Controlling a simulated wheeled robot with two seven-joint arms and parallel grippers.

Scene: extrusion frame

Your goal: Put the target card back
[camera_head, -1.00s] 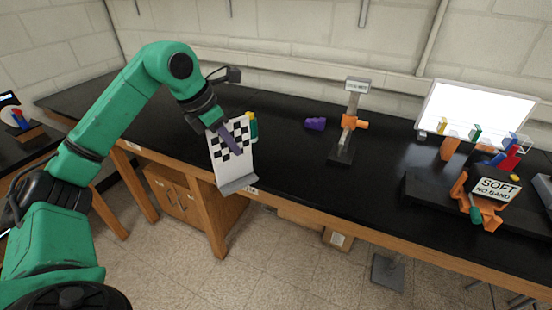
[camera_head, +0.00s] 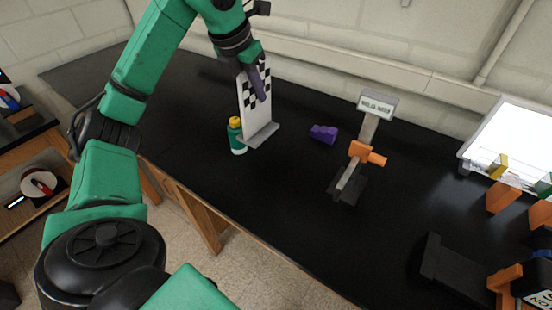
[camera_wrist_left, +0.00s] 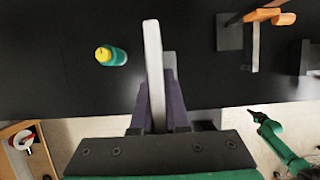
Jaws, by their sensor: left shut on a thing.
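The target card (camera_head: 252,120) is a white upright panel with a black checker pattern and a grey foot. My left gripper (camera_head: 260,84) is shut on the card's upper part from above. In the left wrist view the card (camera_wrist_left: 154,70) shows edge-on between the purple fingers. The card is over the black bench near a green bottle with a yellow cap (camera_head: 237,136). I cannot tell whether its foot touches the bench.
A purple piece (camera_head: 323,133) lies right of the card. A grey stand with an orange clamp (camera_head: 366,154) and a label stands further right. A white lit panel (camera_head: 515,135) and orange holders are at the right.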

